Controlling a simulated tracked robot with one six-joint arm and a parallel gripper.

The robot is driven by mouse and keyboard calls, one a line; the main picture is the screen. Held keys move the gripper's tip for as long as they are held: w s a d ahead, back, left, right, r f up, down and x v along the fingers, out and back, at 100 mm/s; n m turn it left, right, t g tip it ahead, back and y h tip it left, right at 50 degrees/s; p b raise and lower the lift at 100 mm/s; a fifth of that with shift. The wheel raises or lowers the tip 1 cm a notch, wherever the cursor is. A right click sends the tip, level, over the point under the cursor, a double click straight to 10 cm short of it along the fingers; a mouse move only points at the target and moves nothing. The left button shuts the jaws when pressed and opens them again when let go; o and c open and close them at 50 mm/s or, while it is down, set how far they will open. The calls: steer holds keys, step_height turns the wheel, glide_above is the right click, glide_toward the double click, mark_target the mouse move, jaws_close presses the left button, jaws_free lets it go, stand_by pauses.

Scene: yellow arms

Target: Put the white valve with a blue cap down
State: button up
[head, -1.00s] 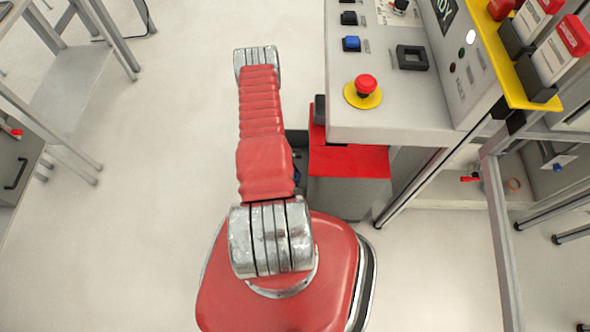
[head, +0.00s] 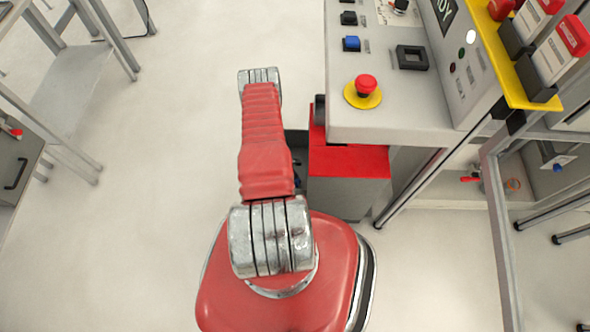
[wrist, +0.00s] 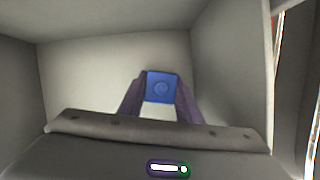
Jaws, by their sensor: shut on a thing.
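The valve shows in the wrist view as a square blue cap (wrist: 162,87) with a white body (wrist: 158,114) just below it. My gripper (wrist: 161,98) is shut on it, with one dark finger on each side. Pale grey walls (wrist: 95,75) surround the valve and fingers, like the inside of a box. I cannot tell whether the valve touches the bottom. In the head view my arm hides the gripper and the valve.
In the head view a grey bin with a red top (head: 348,160) stands right of my arm, under the edge of a control panel (head: 390,110) with a red button (head: 366,84). A grey table (head: 75,95) stands at the left. The floor between is clear.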

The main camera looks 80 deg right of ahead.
steer(key=shift+f, duration=0.2)
steer(key=o, duration=1.1)
steer(key=v, duration=1.3)
steer(key=shift+w+r, duration=0.15)
steer(key=shift+r, duration=0.15)
stand_by(0.4)
